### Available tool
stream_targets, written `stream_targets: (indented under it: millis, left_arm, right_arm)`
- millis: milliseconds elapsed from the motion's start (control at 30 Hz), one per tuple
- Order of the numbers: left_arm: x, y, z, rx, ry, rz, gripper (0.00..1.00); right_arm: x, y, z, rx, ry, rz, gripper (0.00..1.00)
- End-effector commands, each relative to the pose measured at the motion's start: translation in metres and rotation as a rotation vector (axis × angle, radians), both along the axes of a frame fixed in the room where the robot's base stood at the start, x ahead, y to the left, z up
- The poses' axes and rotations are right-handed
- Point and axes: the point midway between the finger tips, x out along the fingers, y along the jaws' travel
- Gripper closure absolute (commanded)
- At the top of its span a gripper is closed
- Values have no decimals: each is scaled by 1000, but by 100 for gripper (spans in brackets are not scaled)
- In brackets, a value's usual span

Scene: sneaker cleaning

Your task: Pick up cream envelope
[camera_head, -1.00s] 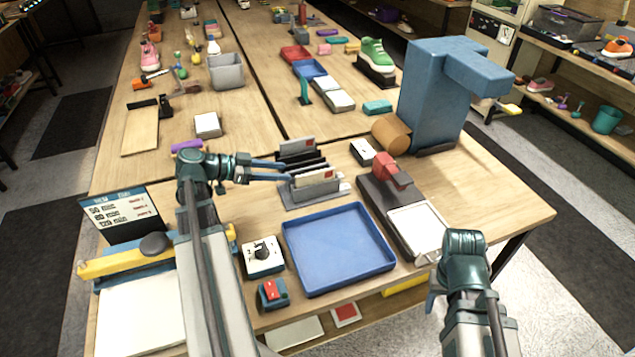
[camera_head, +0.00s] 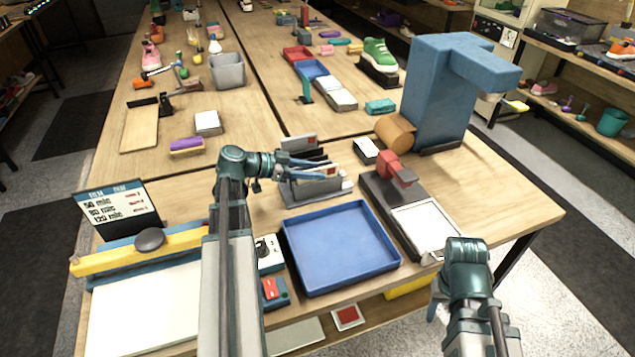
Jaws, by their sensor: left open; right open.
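A grey rack (camera_head: 316,192) stands behind the blue tray and holds several upright envelopes and dark dividers. A pale, cream-looking envelope (camera_head: 333,171) with a red stamp is in the front part of the rack, partly hidden by my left gripper. My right gripper (camera_head: 434,297) is open and empty beyond the table's front right edge.
An empty blue tray (camera_head: 342,245) lies in front of the rack. A black device with a red part (camera_head: 396,171) and a white plate is to its right. A large blue block stand (camera_head: 440,92) rises behind. A yellow-barred board (camera_head: 140,254) is at front left.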

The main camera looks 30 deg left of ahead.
Motion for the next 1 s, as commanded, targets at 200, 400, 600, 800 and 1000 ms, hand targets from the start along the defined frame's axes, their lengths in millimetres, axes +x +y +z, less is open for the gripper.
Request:
stream_targets:
  millis: [200, 400, 600, 800, 1000]
  left_arm:
    - [24, -18, -16, -1, 0, -2, 54]
    - [29, -22, -16, 0, 0, 0, 54]
    - [29, -22, -16, 0, 0, 0, 75]
    - [28, -22, -16, 0, 0, 0, 100]
    - [28, -22, -16, 0, 0, 0, 100]
  right_arm:
    - [0, 0, -16, 0, 0, 0, 50]
    - [0, 0, -16, 0, 0, 0, 50]
    - [0, 0, -16, 0, 0, 0, 50]
    - [0, 0, -16, 0, 0, 0, 50]
    - [0, 0, -16, 0, 0, 0, 50]
